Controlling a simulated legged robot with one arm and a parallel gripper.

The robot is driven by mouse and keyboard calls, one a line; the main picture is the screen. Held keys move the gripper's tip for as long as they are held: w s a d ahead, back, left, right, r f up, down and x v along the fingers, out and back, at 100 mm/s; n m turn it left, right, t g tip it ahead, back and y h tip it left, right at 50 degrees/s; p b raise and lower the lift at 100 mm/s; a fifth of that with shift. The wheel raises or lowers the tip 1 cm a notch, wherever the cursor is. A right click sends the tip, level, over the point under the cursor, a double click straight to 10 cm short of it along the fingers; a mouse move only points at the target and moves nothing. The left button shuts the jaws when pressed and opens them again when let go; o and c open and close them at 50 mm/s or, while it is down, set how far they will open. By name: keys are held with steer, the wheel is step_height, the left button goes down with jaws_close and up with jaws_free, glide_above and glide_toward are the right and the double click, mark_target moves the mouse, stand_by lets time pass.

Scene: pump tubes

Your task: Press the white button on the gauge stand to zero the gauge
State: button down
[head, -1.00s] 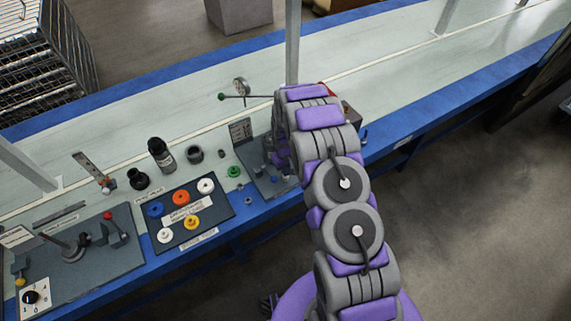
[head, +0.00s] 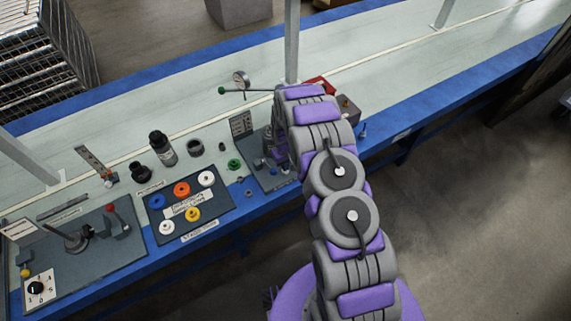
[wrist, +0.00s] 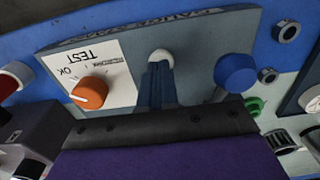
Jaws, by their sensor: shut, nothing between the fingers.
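In the wrist view a white button (wrist: 161,57) sits on a grey-blue panel (wrist: 200,45) of the gauge stand. The narrow fingers of my gripper (wrist: 158,72) are shut and empty, with their tips right at the button and partly covering it. I cannot tell whether they touch it. In the head view the stand's dark base (head: 262,172) is partly behind my arm, and the button is hidden there. A round dial gauge (head: 240,78) shows further back on the bench.
An orange knob (wrist: 90,93) on a white TEST/OK plate is left of my fingers, and a blue knob (wrist: 235,73) is right. Coloured rings lie on a dark board (head: 225,202) left of the stand. A green part (head: 234,164) sits between them.

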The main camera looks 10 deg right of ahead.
steer(key=shift+s+f+g, duration=0.3)
steer(key=shift+s+f, duration=0.6)
steer(key=shift+f, duration=0.05)
step_height(320, 180, up, 15)
steer(key=w+p, duration=0.2)
steer(key=p, duration=0.1)
steer(key=shift+r+p, duration=0.15)
steer(key=shift+p, duration=0.15)
stand_by(1.1)
